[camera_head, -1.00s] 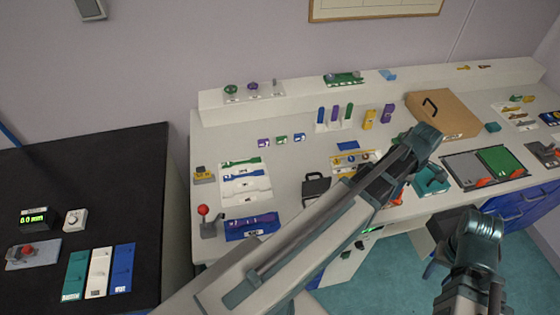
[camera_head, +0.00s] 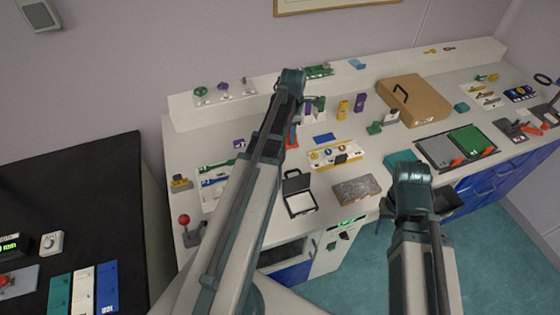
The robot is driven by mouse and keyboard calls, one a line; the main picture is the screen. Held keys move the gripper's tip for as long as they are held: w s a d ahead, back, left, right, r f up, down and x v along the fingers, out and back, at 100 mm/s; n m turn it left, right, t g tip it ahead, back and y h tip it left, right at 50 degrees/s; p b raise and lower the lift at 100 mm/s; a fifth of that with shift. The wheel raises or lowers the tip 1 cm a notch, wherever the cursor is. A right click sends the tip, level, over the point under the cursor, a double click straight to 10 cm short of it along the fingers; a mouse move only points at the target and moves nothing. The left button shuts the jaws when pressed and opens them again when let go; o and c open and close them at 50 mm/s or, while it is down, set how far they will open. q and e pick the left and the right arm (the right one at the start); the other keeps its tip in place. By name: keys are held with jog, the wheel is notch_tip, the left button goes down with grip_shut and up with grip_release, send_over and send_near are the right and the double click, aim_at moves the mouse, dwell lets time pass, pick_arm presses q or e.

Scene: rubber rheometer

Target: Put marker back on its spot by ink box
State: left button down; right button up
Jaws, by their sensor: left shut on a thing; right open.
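My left arm reaches in from the left, and its gripper (camera_head: 292,135) hangs over the bench in front of the upright coloured pieces. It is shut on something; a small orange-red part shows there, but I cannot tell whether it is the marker. An open black case (camera_head: 298,193) with a white inside stands at the bench's front; I cannot tell whether it is the ink box. A yellow tray (camera_head: 335,155) with small round items lies to its upper right. My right gripper (camera_head: 413,187) is at the bench's front edge, open and empty, its fingers mostly hidden by its own wrist.
A speckled grey plate (camera_head: 357,190) lies right of the black case. A cardboard box (camera_head: 414,100) stands at the back. A grey and green tray (camera_head: 457,147) lies to the right. A red-knobbed lever (camera_head: 186,228) stands at the front left.

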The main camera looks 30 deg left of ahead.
pick_arm(q)
jog(key=shift+n, duration=0.6)
jog(key=a+f+b, duration=0.1)
jog(key=f+b, duration=0.2)
jog(key=a+f+b, duration=0.1)
jog(key=f+b, duration=0.2)
jog(key=a+f+b, duration=0.1)
jog(key=f+b, duration=0.2)
jog(key=b, duration=0.1)
jog(key=shift+a+f, duration=0.15)
jog(key=shift+f, duration=0.25)
jog(key=shift+f, duration=0.25)
jog(key=c, duration=0.7)
grip_release()
jog(key=shift+r, duration=0.1)
jog(key=shift+r, duration=0.15)
notch_tip(320, 180, up, 12)
jog(key=p, duration=1.2)
